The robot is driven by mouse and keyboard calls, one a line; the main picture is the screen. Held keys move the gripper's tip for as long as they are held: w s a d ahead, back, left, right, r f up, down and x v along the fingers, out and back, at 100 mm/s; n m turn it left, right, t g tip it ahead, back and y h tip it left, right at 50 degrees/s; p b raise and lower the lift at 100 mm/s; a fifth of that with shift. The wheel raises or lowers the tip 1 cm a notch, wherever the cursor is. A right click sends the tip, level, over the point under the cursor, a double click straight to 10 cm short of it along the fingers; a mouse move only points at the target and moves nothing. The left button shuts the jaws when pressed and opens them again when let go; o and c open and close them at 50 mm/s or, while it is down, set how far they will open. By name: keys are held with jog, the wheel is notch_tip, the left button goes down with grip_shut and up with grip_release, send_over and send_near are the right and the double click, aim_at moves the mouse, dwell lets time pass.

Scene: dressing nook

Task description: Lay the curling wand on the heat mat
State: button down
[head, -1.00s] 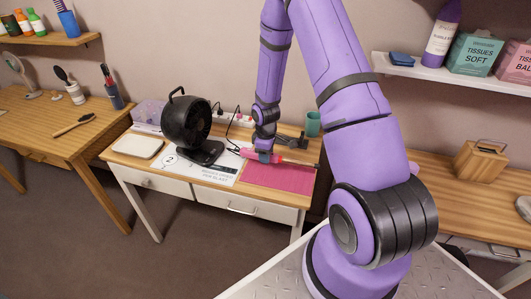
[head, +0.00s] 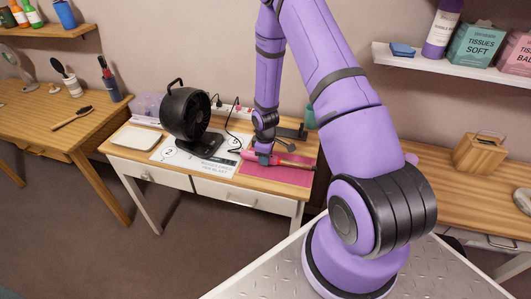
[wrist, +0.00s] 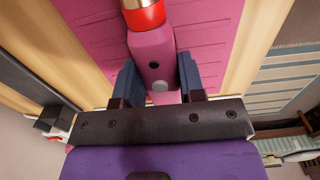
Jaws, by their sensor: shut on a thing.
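The pink curling wand (head: 262,158) lies across the back part of the pink heat mat (head: 270,176) on the white-legged table, or just above it; I cannot tell if it touches. Its barrel points right in the head view. In the wrist view my gripper (wrist: 160,85) is shut on the handle of the wand (wrist: 153,55), with one blue finger on each side. A red ring and metallic barrel begin at the top edge. The ribbed heat mat (wrist: 205,25) shows beneath the wand. In the head view my gripper (head: 263,157) is at the mat's back left.
A black fan (head: 185,120) stands left of the mat on a printed sheet (head: 190,158). A white tray (head: 137,139) lies farther left. A power strip (head: 238,112), a cord and a teal cup (head: 310,115) are behind. The mat's front part is clear.

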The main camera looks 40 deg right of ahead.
dwell(0.3)
jog(key=c, duration=0.6)
grip_release()
jog(key=shift+c, duration=0.2)
notch_tip(320, 180, up, 11)
jog(key=shift+f, duration=0.1)
